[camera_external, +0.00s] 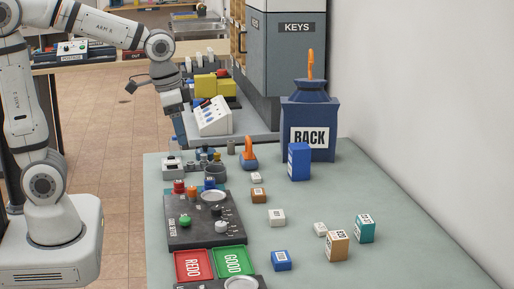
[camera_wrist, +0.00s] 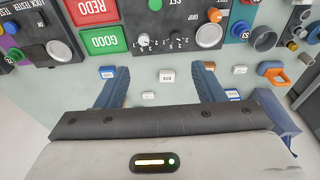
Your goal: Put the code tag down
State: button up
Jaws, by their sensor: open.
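Several small blocks with printed labels stand on the table; I cannot tell which is the code tag. Among them are a white block (camera_external: 277,217), a smaller white block (camera_external: 320,230), a blue block (camera_external: 281,261), a brown block (camera_external: 338,246) and a teal block (camera_external: 364,229). In the wrist view my gripper (camera_wrist: 160,88) is open, fingers apart, with nothing held. Two white blocks, one larger (camera_wrist: 168,75) and one smaller (camera_wrist: 148,95), show on the table between the fingers. In the external view my gripper (camera_external: 179,130) is above the table's far left end.
A red REDO pad (camera_external: 194,266) and green GOOD pad (camera_external: 233,261) lie beside a dark tester panel (camera_external: 180,235) with knobs. A blue RACK bin (camera_external: 310,115) and tall blue box (camera_external: 299,162) stand at the back. The table's right front is clear.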

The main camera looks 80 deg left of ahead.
jog(key=s+d+f, duration=0.3)
jog(key=s, duration=0.7)
jog(key=shift+d+t, duration=0.3)
jog(key=shift+d, duration=0.05)
dwell(3.2)
